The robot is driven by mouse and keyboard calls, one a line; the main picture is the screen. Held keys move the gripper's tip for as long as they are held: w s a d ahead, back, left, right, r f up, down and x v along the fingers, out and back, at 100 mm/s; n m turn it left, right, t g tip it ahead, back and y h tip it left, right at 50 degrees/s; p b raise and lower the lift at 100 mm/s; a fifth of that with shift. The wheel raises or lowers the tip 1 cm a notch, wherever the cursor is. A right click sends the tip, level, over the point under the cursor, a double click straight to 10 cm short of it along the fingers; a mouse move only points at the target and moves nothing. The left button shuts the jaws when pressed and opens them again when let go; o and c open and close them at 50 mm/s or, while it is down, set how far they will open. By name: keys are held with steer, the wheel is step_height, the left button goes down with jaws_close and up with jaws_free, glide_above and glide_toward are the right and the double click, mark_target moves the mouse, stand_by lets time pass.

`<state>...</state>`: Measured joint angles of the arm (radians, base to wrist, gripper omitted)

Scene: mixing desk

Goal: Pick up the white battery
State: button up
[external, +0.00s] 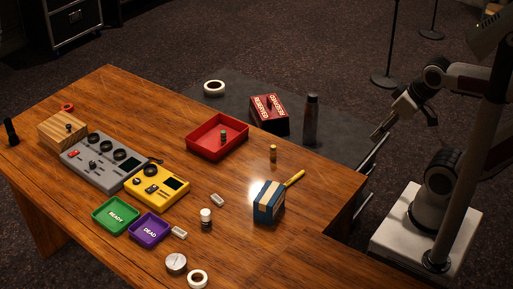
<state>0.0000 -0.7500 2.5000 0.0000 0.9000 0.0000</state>
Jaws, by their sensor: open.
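A small upright cylinder, white above and dark below (206,216), stands on the wooden table right of the purple tray; it looks like the white battery, though it is too small to be sure. Another small upright cylinder, orange-yellow (273,153), stands near the far edge, and a dark one (223,136) stands in the red tray (205,149). My gripper (377,135) is open and empty, raised beyond the table's right edge, well away from all of these.
A blue and cream box (268,205) with a yellow-handled tool (294,179) stands near the right edge. White blocks (217,200) (179,232), a round tin (176,263) and a tape roll (197,279) lie nearby. Green READY (104,226) and purple DEAD (138,237) trays sit left.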

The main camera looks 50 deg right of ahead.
mark_target(210, 214)
steer(key=w+a+f+n+t+y, duration=0.1)
steer(key=w+a+f, duration=0.1)
steer(key=w+a, duration=0.45)
steer(key=w+a+f+n+t+y, duration=0.1)
steer(key=w+a, duration=0.2)
steer(key=w, duration=0.6)
steer(key=w+a+f+n+t+y, duration=0.1)
steer(key=w+a+f, duration=0.1)
steer(key=w+a, duration=0.4)
steer(key=w+a+f+n+y, duration=0.1)
steer(key=w+a+f, duration=0.1)
steer(key=a+f, duration=0.3)
steer(key=w+a+f+n+t+y, duration=0.1)
steer(key=w+a+f, duration=0.2)
steer(key=a+f, duration=0.2)
steer(key=w+a+f+n+y, duration=0.1)
steer(key=w+a+f, duration=0.2)
steer(key=a, duration=0.7)
steer(key=shift+w+a+f+n+t+y, duration=0.1)
steer(key=shift+a+f+n+t+y, duration=0.1)
steer(key=shift+f, duration=0.5)
steer(key=shift+a+f+n+t+y, duration=0.1)
steer(key=shift+f+n+y, duration=0.1)
steer(key=shift+f, duration=0.45)
steer(key=shift+w, duration=0.1)
steer(key=shift+x, duration=1.2)
steer(key=shift+f, duration=0.1)
